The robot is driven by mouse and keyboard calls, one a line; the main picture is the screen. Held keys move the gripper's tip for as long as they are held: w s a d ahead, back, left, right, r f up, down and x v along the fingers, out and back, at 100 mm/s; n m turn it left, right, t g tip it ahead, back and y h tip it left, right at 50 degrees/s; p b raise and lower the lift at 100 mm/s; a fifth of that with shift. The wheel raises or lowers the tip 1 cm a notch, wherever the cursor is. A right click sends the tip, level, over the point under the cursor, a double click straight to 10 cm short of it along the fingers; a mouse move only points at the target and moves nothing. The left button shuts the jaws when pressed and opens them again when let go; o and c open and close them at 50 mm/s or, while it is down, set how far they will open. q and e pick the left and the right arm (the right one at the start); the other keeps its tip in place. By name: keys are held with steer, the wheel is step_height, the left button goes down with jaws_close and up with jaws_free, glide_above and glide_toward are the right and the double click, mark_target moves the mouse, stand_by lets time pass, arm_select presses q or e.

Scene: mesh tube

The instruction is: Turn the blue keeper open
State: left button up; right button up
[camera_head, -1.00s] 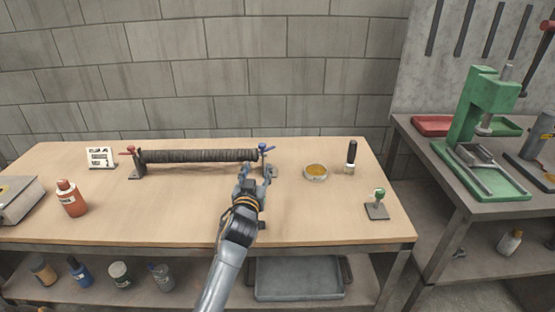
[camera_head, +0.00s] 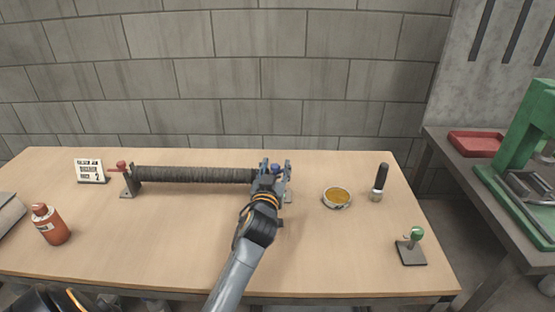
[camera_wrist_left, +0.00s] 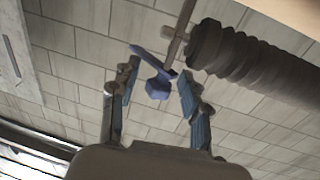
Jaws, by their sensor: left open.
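The blue keeper (camera_head: 276,168) is at the right end of the dark mesh tube (camera_head: 195,175), on a grey stand. My left gripper (camera_head: 275,163) is at the keeper, its fingers on either side of it and partly hiding it. In the left wrist view the keeper's blue knob (camera_wrist_left: 158,88) lies between the open fingertips (camera_wrist_left: 158,78), with visible gaps; a blue arm extends upward from it beside the post. The tube's ribbed end (camera_wrist_left: 215,48) is just right of the fingers. My right gripper is not in view.
A red keeper (camera_head: 121,166) tops the stand at the tube's left end. Right of my gripper are a yellow-filled dish (camera_head: 337,196), a black-capped bottle (camera_head: 380,182) and a green-knobbed stand (camera_head: 411,249). A sign (camera_head: 90,171) and orange bottle (camera_head: 51,225) stand left. The front middle is clear.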

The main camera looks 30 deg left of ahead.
arm_select(q)
steer(key=shift+s+r, duration=0.1)
steer(key=shift+r, duration=0.05)
steer(key=shift+s+d+r, duration=0.1)
steer(key=shift+d, duration=0.05)
steer(key=c, duration=0.7)
jaws_close()
steer(key=shift+r+h+p, duration=0.15)
steer(key=shift+h+p, duration=0.15)
steer(key=shift+p, duration=0.2)
steer(key=m+t+h+p, duration=0.1)
steer(key=m+h+p, duration=0.2)
steer(key=h+p, duration=0.1)
steer(key=shift+r+m+h+p, duration=0.1)
steer(key=shift+m+h+p, duration=0.2)
steer(key=shift+p, duration=0.05)
steer(key=m+h+p, duration=0.1)
steer(key=m+h, duration=0.1)
steer(key=h, duration=0.1)
steer(key=shift+t, duration=0.3)
steer(key=shift+m+h, duration=0.9)
steer(key=shift+h, duration=0.7)
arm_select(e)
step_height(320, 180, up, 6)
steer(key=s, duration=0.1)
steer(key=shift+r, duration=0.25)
arm_select(q)
steer(key=shift+f, duration=0.2)
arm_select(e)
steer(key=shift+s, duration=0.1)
